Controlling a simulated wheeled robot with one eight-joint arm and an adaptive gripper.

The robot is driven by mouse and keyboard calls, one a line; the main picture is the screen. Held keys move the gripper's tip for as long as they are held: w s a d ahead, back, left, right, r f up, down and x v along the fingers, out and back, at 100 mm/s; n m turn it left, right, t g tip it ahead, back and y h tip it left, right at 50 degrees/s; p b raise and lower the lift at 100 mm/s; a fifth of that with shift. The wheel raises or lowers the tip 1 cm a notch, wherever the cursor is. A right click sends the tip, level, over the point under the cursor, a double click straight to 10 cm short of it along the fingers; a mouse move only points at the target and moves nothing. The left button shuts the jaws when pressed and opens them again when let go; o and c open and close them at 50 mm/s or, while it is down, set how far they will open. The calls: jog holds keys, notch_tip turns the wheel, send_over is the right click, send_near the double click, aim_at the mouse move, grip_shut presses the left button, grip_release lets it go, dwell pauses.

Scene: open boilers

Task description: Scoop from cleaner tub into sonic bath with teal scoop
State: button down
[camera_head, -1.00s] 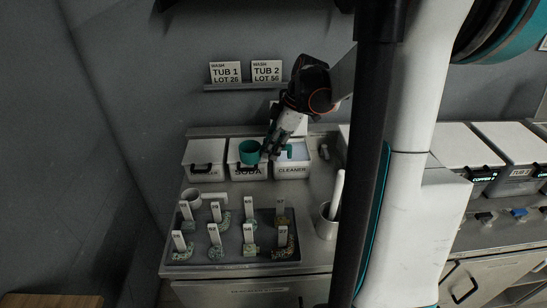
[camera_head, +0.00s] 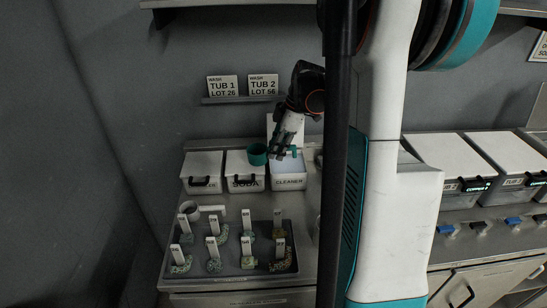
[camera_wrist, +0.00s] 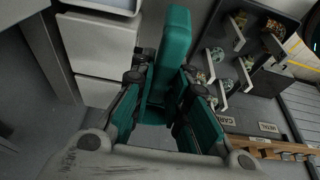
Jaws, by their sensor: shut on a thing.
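The teal scoop's round cup (camera_head: 258,153) shows in the head view, over the rear edge between the SODA tub and the cleaner tub. My gripper (camera_head: 281,152) is shut on the scoop's handle, with a teal end showing on its right. In the wrist view the teal handle (camera_wrist: 178,45) stands between the fingers of my gripper (camera_wrist: 163,88). The cleaner tub (camera_head: 289,184) is open, with pale blue content, below and in front of my gripper. The scoop appears above it, not in it. I cannot see whether the cup holds anything. I cannot make out the sonic bath.
The closed SODA tub (camera_head: 245,184) and another lidded tub (camera_head: 201,185) stand left of the cleaner tub. A dark tray (camera_head: 228,270) holds several tagged parts in front. Lidded metal units (camera_head: 459,165) stand at right. My column hides the counter's middle.

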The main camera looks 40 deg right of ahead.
jog(key=w+d+f+g+h+p, duration=0.1)
jog(key=w+d+p, duration=0.1)
jog(key=d, duration=0.5)
jog(key=w+d+h+p, duration=0.1)
jog(key=w+d+p, duration=0.1)
jog(key=d, duration=0.5)
notch_tip(320, 180, down, 12)
jog(key=w+a+g+h+b, duration=0.1)
jog(key=g+h+b, duration=0.2)
jog(key=b, duration=0.3)
jog(key=shift+r, duration=0.15)
dwell(0.6)
